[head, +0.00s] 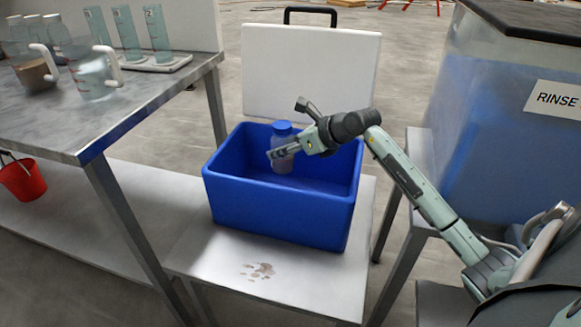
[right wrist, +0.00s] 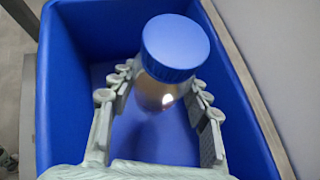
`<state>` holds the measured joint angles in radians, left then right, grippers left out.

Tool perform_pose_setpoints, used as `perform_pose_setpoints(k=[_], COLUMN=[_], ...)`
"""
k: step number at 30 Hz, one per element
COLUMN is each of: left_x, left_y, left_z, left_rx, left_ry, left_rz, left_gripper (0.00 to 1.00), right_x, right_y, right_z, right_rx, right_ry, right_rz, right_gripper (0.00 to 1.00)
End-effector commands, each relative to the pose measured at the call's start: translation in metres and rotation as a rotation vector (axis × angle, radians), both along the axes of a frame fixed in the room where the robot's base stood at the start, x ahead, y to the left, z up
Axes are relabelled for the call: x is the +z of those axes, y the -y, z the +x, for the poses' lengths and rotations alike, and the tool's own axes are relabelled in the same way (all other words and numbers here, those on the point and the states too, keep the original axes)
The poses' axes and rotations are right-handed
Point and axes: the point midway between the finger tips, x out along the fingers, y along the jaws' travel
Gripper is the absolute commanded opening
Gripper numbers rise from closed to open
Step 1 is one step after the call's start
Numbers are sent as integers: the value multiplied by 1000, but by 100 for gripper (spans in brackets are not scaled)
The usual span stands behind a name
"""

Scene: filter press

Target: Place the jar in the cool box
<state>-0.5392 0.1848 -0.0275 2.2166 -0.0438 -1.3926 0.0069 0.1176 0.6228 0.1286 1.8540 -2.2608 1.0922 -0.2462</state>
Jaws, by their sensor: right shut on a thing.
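The jar (head: 282,160) is clear glass with a blue screw lid and brownish contents. It is upright inside the blue cool box (head: 275,221), near its back wall; I cannot tell whether it touches the floor of the box. The cool box is open, with its white lid (head: 310,75) raised behind it. My right gripper (head: 272,155) reaches in from the right and is shut on the jar. In the right wrist view the jar (right wrist: 172,90) stands between the two fingers of my right gripper (right wrist: 160,85), below its blue lid. My left gripper is out of view.
The cool box stands on a low white bench (head: 265,272) with a brown stain in front. A metal table (head: 120,110) at left carries beakers, cylinders and bottles. A red bucket (head: 22,178) hangs beneath it. A blue rinse tank (head: 510,130) stands at right. Most of the box interior is free.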

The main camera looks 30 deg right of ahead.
Motion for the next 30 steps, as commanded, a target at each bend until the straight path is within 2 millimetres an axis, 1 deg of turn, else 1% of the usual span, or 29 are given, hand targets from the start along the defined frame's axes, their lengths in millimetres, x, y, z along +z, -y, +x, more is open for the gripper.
perform_pose_setpoints(k=[1,5,8,11,13,16,27,30], left_x=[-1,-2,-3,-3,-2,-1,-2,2], left_y=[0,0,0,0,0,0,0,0], left_z=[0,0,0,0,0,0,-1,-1], left_rx=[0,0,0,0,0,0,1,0], left_ry=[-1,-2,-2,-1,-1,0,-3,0], left_rz=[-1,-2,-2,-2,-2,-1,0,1], left_gripper=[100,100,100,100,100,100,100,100], right_x=[-5,-10,-15,-27,-39,-50,-54,-56], right_y=[1,4,4,4,4,4,5,4], right_z=[-8,-17,-18,-18,-19,-18,-18,-18], right_rx=[0,1,0,-1,-2,-2,0,0], right_ry=[-1,0,1,1,-1,1,2,2], right_rz=[3,2,2,5,4,3,1,1], right_gripper=[15,15,15,15,15,15,15,15])
